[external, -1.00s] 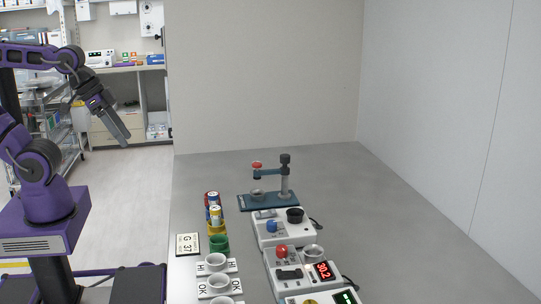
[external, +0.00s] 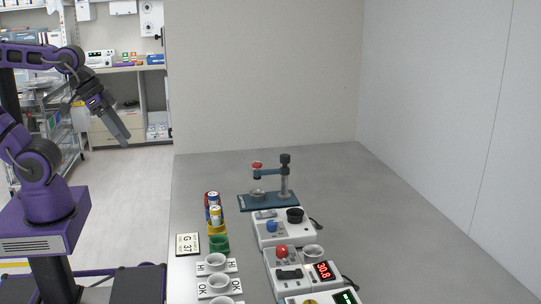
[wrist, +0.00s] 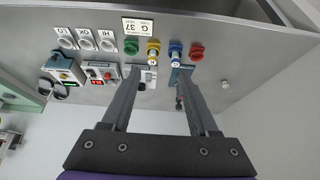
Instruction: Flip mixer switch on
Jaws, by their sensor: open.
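A white device (external: 268,240) with a blue knob and a black round cup stands on the bench, and may be the mixer. Another white device (external: 283,274) in front of it has a red knob, a dark switch-like part, a pale cup and a red display reading 30.8. I cannot tell for certain which is the mixer or how its switch stands. My gripper (external: 127,141) hangs left of the bench, apart from everything, pointing down to the right. In the wrist view my gripper (wrist: 158,72) is open and empty, its fingers framing distant devices.
A teal press stand (external: 268,200) stands behind the devices. Coloured cups (external: 219,243) with batteries, white labelled cups (external: 218,262) and a "G 37" card (external: 188,244) line the left side. A device with a green display (external: 345,297) is at the front. The bench's right is clear.

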